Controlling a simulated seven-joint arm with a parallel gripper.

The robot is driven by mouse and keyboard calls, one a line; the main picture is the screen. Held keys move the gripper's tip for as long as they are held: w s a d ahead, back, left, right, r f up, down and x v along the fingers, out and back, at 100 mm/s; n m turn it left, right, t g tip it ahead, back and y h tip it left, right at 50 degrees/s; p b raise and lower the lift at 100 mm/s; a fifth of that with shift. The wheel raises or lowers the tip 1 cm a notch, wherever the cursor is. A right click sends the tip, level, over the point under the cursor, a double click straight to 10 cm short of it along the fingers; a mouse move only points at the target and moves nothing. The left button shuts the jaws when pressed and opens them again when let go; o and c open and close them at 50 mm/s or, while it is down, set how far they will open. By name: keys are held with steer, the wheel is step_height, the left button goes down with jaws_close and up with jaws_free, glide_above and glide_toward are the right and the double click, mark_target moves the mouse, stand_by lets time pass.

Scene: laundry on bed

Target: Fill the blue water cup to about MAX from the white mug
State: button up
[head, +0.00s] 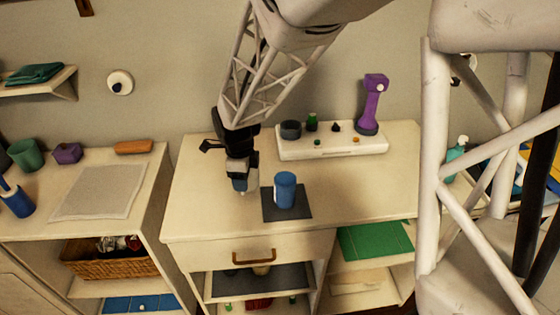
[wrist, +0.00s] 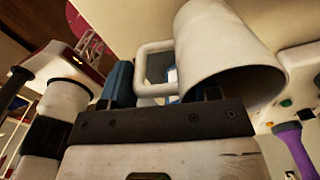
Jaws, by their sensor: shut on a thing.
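The blue water cup (head: 285,190) stands upright on a dark square mat (head: 288,215) on the dresser top, with a pale mark on its left side. Its inside and fill level cannot be made out. My gripper (head: 240,184) is just left of the cup, apart from it and low over the dresser. In the wrist view my gripper (wrist: 148,82) is shut on the handle of the white mug (wrist: 225,50). The mug's wide end faces the lower right there. In the head view the mug is mostly hidden by my gripper, so its tilt and contents cannot be told.
Behind the cup, a white tray (head: 330,149) holds a dark round pot, small items and a tall purple object (head: 373,104). The dresser top (head: 375,190) right of the mat is clear. A left cabinet carries a grey cloth (head: 98,191) and a green cup (head: 26,155).

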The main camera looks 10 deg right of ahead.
steer(key=w+m, duration=0.1)
steer(key=m, duration=0.1)
steer(key=w+f+m, duration=0.1)
steer(key=w+m, duration=0.2)
steer(key=m, duration=0.1)
steer(key=shift+w+a+f+m, duration=0.25)
steer(key=shift+a+f+m, duration=0.05)
steer(key=shift+a, duration=0.05)
steer(key=shift+s+d+r, duration=0.1)
steer(key=shift+s+d, duration=0.05)
stand_by(0.3)
steer(key=shift+s+d+r+t+y, duration=0.15)
steer(key=shift+s+d+t+y, duration=0.25)
steer(key=shift+t+y, duration=0.25)
steer(key=shift+s+d+r+t+y, duration=0.15)
steer(key=shift+s+d+t+y, duration=0.25)
steer(key=shift+t+y, duration=0.25)
steer(key=s+d+r+t+y, duration=0.1)
steer(key=r+t+y, duration=0.1)
steer(key=t+y, duration=0.1)
steer(key=s+d+r+t+y, duration=0.1)
steer(key=r+t+y, duration=0.1)
steer(key=shift+s+d, duration=0.3)
steer(key=shift+s, duration=0.05)
steer(key=shift+d+f+t+y+p, duration=0.1)
steer(key=shift+f+t+y+p, duration=0.25)
steer(key=shift+t+y, duration=0.3)
